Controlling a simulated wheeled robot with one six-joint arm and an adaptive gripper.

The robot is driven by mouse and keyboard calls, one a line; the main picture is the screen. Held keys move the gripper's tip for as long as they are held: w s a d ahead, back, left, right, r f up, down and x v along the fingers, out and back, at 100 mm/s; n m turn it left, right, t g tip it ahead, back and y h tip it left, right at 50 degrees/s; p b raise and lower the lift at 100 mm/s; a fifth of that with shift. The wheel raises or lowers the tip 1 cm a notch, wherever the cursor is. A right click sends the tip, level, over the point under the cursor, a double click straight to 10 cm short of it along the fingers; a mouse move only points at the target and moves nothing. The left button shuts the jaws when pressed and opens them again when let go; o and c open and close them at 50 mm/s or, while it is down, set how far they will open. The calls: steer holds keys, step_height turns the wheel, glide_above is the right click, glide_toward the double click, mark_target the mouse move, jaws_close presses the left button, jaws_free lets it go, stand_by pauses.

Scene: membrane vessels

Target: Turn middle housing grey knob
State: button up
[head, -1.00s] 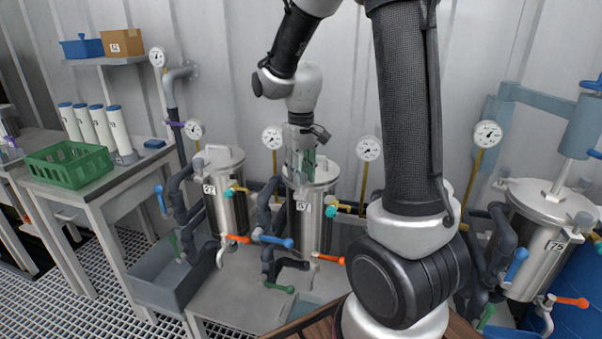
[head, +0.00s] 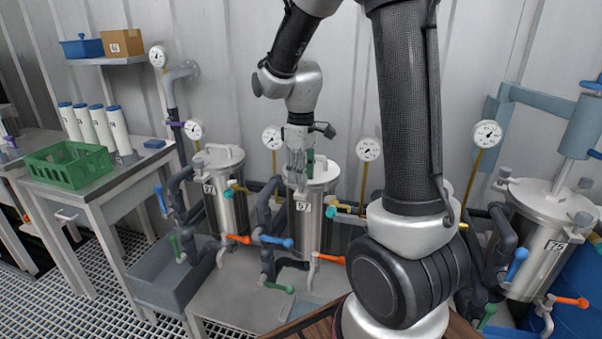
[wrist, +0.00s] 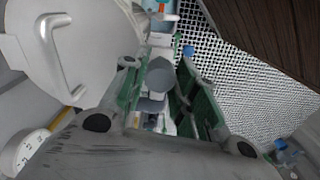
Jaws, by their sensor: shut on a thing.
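The middle housing (head: 308,222) is an upright steel vessel with a flat lid and a number label, in the centre of the head view. Its lid (wrist: 70,60) with a bar handle fills the left of the wrist view. My gripper (head: 300,168) points down at the lid's edge, with green-lined fingers. In the wrist view the grey knob (wrist: 159,74) shows between the fingers of my gripper (wrist: 160,95), which are shut on it. In the head view the fingers hide this knob.
Similar housings stand at left (head: 226,195) and right (head: 540,245). Blue (head: 276,241), orange (head: 331,259) and green (head: 279,287) valve handles stick out low around the middle housing. Gauges (head: 272,138) on yellow stems stand behind. A green crate (head: 68,163) sits on the left table.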

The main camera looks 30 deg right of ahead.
steer(key=shift+c, duration=0.2)
steer(key=o, duration=1.1)
steer(key=shift+c, duration=0.2)
step_height(320, 180, up, 12)
